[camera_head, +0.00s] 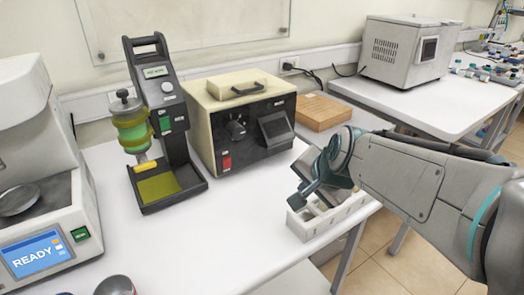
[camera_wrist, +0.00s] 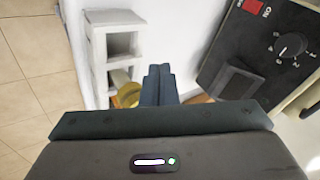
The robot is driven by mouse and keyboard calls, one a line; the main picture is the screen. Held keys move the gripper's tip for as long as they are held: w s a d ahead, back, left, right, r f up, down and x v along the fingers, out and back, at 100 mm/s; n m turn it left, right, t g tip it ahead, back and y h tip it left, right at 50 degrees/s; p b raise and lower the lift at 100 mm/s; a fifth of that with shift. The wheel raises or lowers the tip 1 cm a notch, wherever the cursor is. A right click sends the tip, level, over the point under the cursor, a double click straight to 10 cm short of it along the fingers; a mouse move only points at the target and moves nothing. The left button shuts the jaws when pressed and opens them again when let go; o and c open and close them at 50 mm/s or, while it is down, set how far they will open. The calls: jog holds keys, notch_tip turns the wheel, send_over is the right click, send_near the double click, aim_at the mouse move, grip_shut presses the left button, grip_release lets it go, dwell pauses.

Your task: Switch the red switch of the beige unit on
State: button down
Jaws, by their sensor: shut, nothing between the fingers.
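The beige unit (camera_head: 205,118) stands on the white table in the head view, with a black front panel. Its red switch (camera_head: 226,162) is at the lower left of that panel, below a knob. In the wrist view the panel (camera_wrist: 225,50) shows at the upper right, with the red switch (camera_wrist: 254,6) cut by the top edge and an "ON" label beside it. I cannot tell the switch's position. My gripper (camera_head: 303,199) is shut and empty, to the right of and in front of the unit, apart from the switch. Its closed fingers (camera_wrist: 159,72) show in the wrist view.
A white compartment rack (camera_head: 322,224) lies under my gripper near the table edge; it also shows in the wrist view (camera_wrist: 97,50). A black stand with a green-yellow vessel (camera_head: 132,128) is left of the unit.

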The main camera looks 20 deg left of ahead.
jog(key=a+r+m+y, duration=0.1)
jog(key=a, duration=0.5)
jog(key=w+a+m+y+b, duration=0.1)
jog(key=a+m+y, duration=0.1)
jog(key=a, duration=0.4)
jog(key=shift+w+a+r+t, duration=0.25)
jog(key=shift+r+t, duration=0.05)
jog(key=shift+r, duration=0.05)
jog(key=p, duration=0.1)
send_near(227, 163)
jog(key=f, duration=0.2)
jog(key=w+a+f, duration=0.1)
jog(key=f, duration=0.1)
jog(key=shift+f, duration=0.1)
jog(key=shift+w+a+p, duration=0.5)
jog(key=shift+w+a, duration=0.35)
jog(key=shift+a, duration=0.2)
